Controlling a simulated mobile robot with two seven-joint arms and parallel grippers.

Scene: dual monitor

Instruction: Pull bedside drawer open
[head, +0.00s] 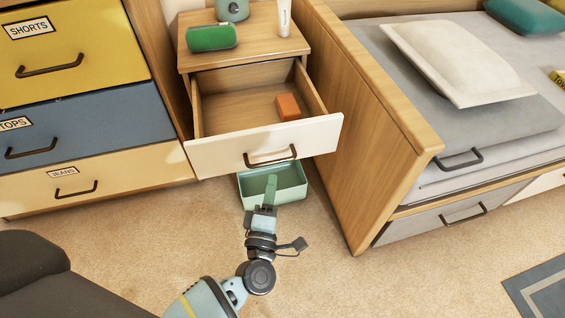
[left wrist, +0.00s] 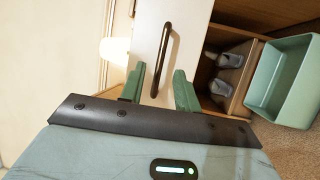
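The bedside drawer (head: 228,152) has a white front and stands well out of the wooden bedside table (head: 245,50). An orange-brown block (head: 288,106) lies inside it. The drawer's dark bar handle (head: 271,156) also shows in the left wrist view (left wrist: 164,55). My left gripper (head: 270,182) is just below and in front of the handle. In the left wrist view its two green fingers (left wrist: 160,82) are apart, with the handle's near end between or just beyond them; contact is not visible. My right gripper is out of view.
A pale green bin (head: 292,190) sits on the carpet below the drawer. A wooden bed side (head: 370,110) rises right; a dresser (head: 80,100) stands left.

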